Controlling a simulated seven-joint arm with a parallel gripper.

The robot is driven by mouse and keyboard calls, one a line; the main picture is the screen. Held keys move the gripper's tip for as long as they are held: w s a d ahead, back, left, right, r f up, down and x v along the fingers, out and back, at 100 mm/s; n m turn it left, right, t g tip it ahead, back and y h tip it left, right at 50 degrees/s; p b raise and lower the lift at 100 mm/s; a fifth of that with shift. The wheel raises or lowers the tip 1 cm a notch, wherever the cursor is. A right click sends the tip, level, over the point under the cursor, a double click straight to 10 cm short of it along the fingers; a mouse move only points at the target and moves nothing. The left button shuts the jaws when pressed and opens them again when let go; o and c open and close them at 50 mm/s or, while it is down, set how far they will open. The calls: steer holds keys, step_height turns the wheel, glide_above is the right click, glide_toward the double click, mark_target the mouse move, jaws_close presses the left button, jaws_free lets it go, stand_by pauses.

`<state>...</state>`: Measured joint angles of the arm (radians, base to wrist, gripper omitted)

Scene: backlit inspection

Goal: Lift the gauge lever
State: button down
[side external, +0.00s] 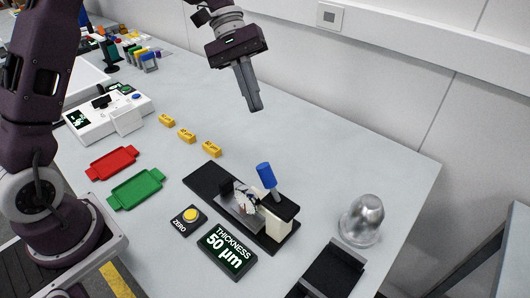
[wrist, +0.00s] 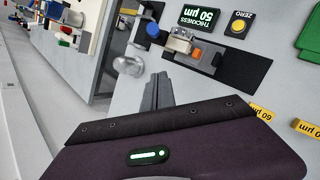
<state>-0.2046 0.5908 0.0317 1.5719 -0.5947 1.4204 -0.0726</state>
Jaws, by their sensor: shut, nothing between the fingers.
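The gauge lever (side external: 266,176) has a blue handle and stands up, slightly tilted, on the thickness gauge (side external: 279,229). In the wrist view the blue lever end (wrist: 153,30) shows near the top, beside the gauge body (wrist: 178,43). A display (side external: 226,250) in front of the gauge reads "THICKNESS 50 µm". My gripper (side external: 255,106) is shut and empty, pointing down in the air well above the table, behind the gauge and apart from the lever. Its closed fingers (wrist: 157,97) also show in the wrist view.
A ZERO button (side external: 190,215) sits left of the display. A shiny dome (side external: 361,220) and a black holder (side external: 331,272) stand to the right. Red (side external: 112,163) and green (side external: 136,189) trays and several yellow blocks (side external: 187,135) lie left. The table's back middle is clear.

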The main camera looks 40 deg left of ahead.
mark_target(270, 184)
steer(key=s+d+f, duration=0.5)
steer(key=d+f, duration=0.1)
steer(key=d, duration=0.2)
steer(key=shift+s+f, duration=0.2)
steer(key=shift+f, duration=0.2)
steer(key=shift+r, duration=0.1)
stand_by(0.4)
